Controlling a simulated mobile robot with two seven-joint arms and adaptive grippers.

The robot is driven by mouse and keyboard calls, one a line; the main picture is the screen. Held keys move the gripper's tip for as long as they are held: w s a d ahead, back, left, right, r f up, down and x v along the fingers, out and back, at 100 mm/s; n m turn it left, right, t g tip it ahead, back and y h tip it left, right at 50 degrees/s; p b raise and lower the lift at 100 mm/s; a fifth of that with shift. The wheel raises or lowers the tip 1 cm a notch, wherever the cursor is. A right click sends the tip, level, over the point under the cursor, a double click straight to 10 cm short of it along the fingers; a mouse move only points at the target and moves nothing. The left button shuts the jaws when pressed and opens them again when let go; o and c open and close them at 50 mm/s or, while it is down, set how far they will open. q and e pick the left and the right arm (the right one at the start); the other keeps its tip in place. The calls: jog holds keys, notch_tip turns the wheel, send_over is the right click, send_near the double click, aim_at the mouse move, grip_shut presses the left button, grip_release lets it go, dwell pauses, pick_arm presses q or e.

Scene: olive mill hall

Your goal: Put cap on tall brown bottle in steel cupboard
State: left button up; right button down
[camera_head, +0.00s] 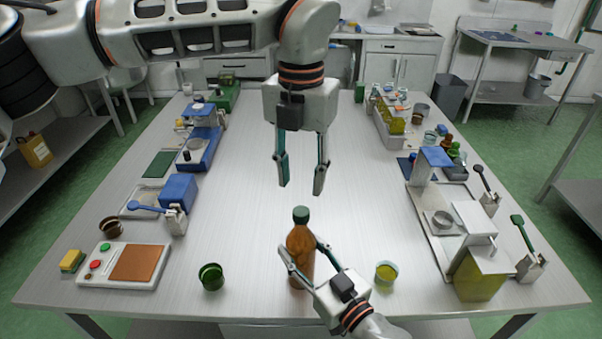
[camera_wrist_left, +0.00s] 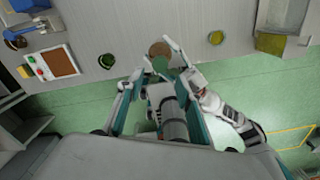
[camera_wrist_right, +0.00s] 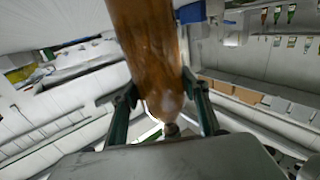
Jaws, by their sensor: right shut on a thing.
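A tall brown bottle (camera_head: 300,248) stands upright near the front middle of the table. A dark green cap (camera_head: 301,214) sits on top of its neck. My right gripper (camera_head: 303,262) is shut on the bottle's body; in the right wrist view the brown bottle (camera_wrist_right: 150,50) rises between its fingers. My left gripper (camera_head: 303,180) is open and empty, above and behind the bottle, apart from the cap.
A green cup (camera_head: 211,276) stands left of the bottle and a cup of yellow liquid (camera_head: 386,272) to its right. A button panel (camera_head: 124,265) lies at the left front. Equipment lines both table sides; the middle (camera_head: 250,180) is clear.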

aim_at(301, 211)
dwell(0.3)
pick_arm(q)
jog(key=shift+f, duration=4)
grip_shut()
jog(key=shift+o, duration=0.7)
grip_release()
jog(key=shift+r, duration=0.1)
